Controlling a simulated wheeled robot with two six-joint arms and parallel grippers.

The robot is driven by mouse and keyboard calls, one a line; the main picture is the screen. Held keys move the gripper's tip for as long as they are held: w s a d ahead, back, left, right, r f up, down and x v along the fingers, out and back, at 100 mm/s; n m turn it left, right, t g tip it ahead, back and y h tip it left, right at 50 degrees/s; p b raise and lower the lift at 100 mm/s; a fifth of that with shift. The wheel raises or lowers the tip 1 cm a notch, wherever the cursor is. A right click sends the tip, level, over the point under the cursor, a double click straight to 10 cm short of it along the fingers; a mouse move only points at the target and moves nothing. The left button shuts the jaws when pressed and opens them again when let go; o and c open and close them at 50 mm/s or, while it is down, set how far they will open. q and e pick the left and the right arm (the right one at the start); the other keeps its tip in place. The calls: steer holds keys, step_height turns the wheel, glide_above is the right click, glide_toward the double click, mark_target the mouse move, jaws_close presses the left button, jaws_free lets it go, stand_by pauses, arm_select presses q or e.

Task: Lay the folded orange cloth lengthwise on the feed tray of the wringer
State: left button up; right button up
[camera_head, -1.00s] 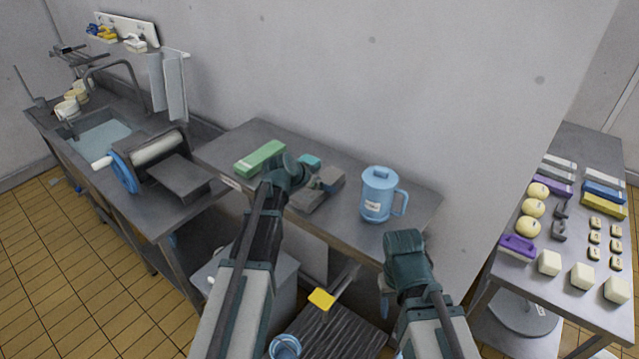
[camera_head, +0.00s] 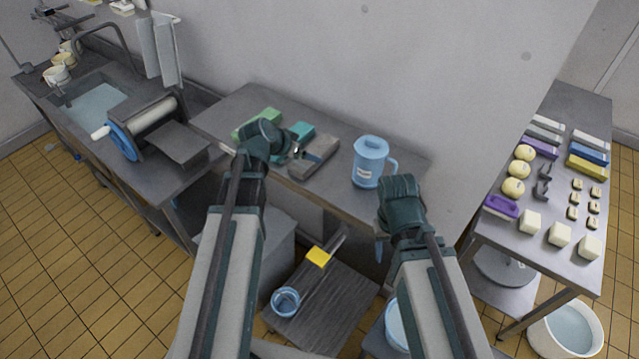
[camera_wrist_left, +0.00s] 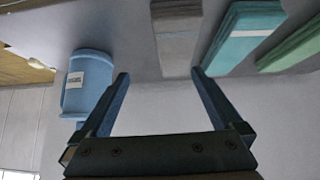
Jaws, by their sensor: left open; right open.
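I see no orange cloth in these views. Folded cloths in green (camera_head: 257,122), teal (camera_head: 298,133) and grey-brown (camera_head: 313,160) lie side by side on the middle table. The wringer (camera_head: 147,120) stands by the sink, with a blue wheel and an empty grey feed tray (camera_head: 180,143). My left gripper (camera_wrist_left: 160,76) is open and empty; in its wrist view the grey-brown cloth (camera_wrist_left: 176,40) lies beyond the fingertips, with the teal cloth (camera_wrist_left: 240,38) to the right. In the head view my left wrist partly hides the green cloth. My right gripper (camera_head: 380,246) is open near the table's front edge.
A blue lidded jug (camera_head: 369,160) stands right of the cloths. The sink (camera_head: 95,103) is at the left. A right-hand table (camera_head: 508,262) holds several blocks, brushes and yellow balls. A water bucket (camera_head: 568,330) stands on the floor below it.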

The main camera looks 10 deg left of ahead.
arm_select(q)
steer(key=s+d+f+g, duration=0.4)
steer(key=s+d, duration=0.5)
steer(key=d, duration=0.2)
steer(key=s+d+g+y, duration=0.2)
steer(key=s, duration=0.5)
steer(key=s+d+f+n+g+y, duration=0.1)
steer(key=s+d+g+y, duration=0.1)
steer(key=s, duration=0.5)
steer(key=shift+d+f+y, duration=0.2)
steer(key=shift+d+y, duration=0.2)
steer(key=shift+y, duration=0.1)
steer(key=shift+f, duration=0.1)
